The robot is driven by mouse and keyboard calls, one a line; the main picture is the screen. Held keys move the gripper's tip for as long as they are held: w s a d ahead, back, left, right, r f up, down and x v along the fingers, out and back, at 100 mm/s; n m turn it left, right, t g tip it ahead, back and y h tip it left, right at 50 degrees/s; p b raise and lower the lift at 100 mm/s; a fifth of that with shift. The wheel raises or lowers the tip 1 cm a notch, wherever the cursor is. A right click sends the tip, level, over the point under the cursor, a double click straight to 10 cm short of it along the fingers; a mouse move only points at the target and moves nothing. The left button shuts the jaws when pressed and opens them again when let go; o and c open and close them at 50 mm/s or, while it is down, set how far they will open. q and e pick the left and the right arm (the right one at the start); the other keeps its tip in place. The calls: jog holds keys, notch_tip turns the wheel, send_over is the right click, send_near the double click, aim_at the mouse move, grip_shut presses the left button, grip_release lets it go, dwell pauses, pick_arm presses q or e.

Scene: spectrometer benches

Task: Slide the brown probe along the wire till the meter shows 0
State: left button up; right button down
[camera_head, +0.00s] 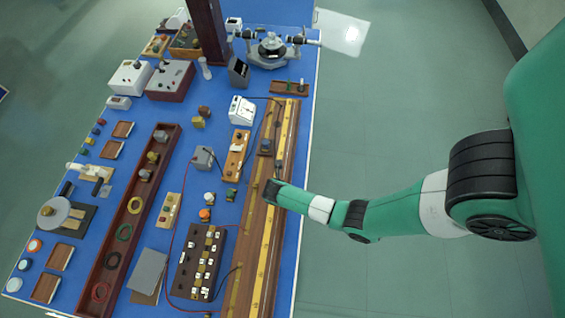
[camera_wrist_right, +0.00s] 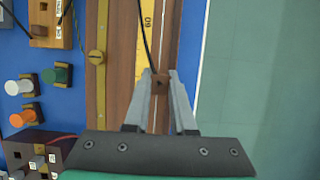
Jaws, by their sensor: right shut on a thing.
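The brown probe (camera_wrist_right: 160,88) is a small dark brown block with a black lead rising from it. My right gripper (camera_wrist_right: 160,75) is shut on it, with one finger on each side, over the long wooden wire board (camera_wrist_right: 115,95). In the head view my right gripper (camera_head: 271,190) reaches the board from the right and hides the probe. My left gripper is not in view.
A resistance box (camera_head: 199,262) with several plugs stands left of the board. Orange, white and green terminals (camera_wrist_right: 25,115) sit close by. Red and black leads cross the blue table. The floor (camera_head: 365,130) right of the table is clear.

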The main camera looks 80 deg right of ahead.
jog(key=shift+a+f+b, duration=0.1)
jog(key=shift+f+b, duration=2.6)
jog(key=shift+b, duration=0.15)
jog(key=shift+f, duration=0.3)
jog(key=shift+s+f, duration=0.1)
jog(key=shift+f, duration=0.15)
dwell(2.1)
jog(key=shift+w+d+r, duration=0.1)
jog(key=shift+w+d, duration=0.1)
jog(key=shift+d, duration=1.1)
jog(key=shift+w+d+r, duration=0.1)
jog(key=shift+w+d, duration=0.05)
jog(key=shift+d, duration=1.1)
jog(key=shift+f, duration=0.3)
